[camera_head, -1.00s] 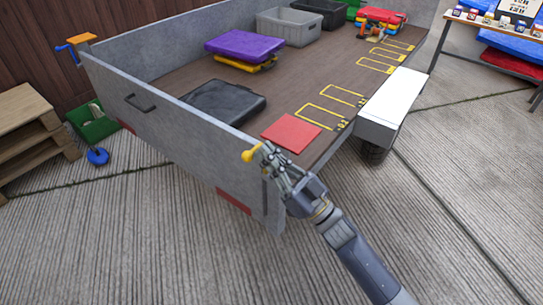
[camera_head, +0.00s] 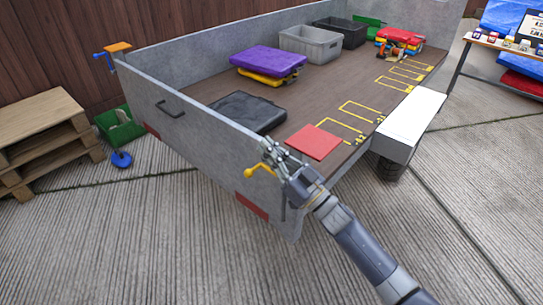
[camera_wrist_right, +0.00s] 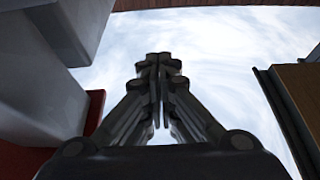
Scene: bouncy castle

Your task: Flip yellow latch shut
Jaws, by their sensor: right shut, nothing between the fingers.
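The yellow latch (camera_head: 260,171) is at the near corner of the grey trailer's end panel (camera_head: 205,127), in the head view. Its knob points left, and a bent bar runs right toward the corner. My right gripper (camera_head: 268,148) is at this corner, just above and right of the latch. I cannot tell whether it touches the latch. In the right wrist view the fingers (camera_wrist_right: 158,75) are together with nothing between them, against the sky. The latch does not show there. My left gripper is not in view.
A red mat (camera_head: 314,142), a black case (camera_head: 240,112) and purple and yellow cases (camera_head: 267,62) lie on the trailer bed. An orange-handled clamp-like part (camera_head: 117,46) is at the far left corner. A white wheel cover (camera_head: 410,125) juts out at right. Concrete in front is clear.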

